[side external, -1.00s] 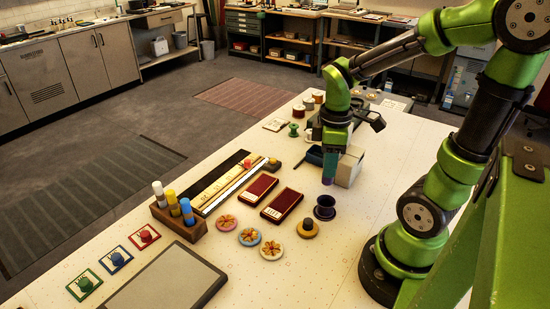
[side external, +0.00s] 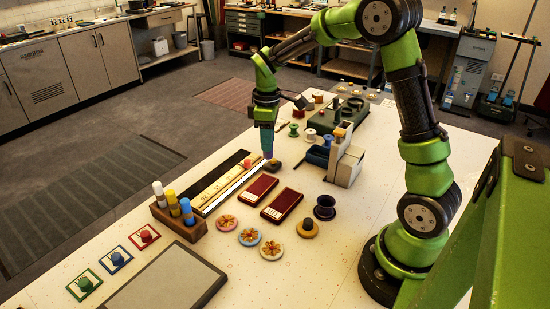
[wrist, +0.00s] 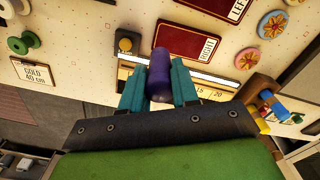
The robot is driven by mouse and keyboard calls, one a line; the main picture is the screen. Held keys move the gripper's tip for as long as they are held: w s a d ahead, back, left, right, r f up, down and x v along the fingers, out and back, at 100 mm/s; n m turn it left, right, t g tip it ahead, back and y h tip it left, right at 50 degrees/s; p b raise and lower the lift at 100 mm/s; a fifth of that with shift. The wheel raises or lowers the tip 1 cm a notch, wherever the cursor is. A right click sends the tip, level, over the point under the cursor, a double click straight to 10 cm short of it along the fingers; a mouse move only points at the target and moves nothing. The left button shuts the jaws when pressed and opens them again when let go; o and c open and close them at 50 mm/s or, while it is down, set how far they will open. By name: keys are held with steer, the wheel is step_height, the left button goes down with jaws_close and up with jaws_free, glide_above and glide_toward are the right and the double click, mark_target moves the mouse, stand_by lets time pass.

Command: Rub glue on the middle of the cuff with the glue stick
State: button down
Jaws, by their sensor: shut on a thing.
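My gripper (side external: 266,150) is shut on a purple glue stick (wrist: 160,75), which lies between its teal fingers in the wrist view. In the side view the stick hangs below the hand, over the far end of a long black board. A cream ruler strip (side external: 217,187) and a white strip (side external: 240,183) lie lengthwise on that board. The white strip also shows just beyond the fingers in the wrist view (wrist: 205,76). I cannot tell for sure which strip is the cuff. The stick's tip appears above the table; contact is not clear.
A small dark block with a knob (side external: 274,166) sits close by the stick. Two red cases (side external: 262,187) marked LEFT and RIGHT lie to the right of the board. A wooden rack (side external: 180,220) of several coloured sticks stands at its near end. A grey box (side external: 346,168) stands behind.

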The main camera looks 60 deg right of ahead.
mark_target(269, 158)
steer(key=shift+f, duration=2.75)
steer(key=shift+a+f, duration=0.45)
steer(key=shift+f, duration=0.1)
steer(key=shift+s+a+f, duration=0.1)
steer(key=shift+a, duration=2.9)
steer(key=shift+d, duration=3.55)
steer(key=shift+a+r, duration=0.1)
steer(key=shift+r, duration=3.95)
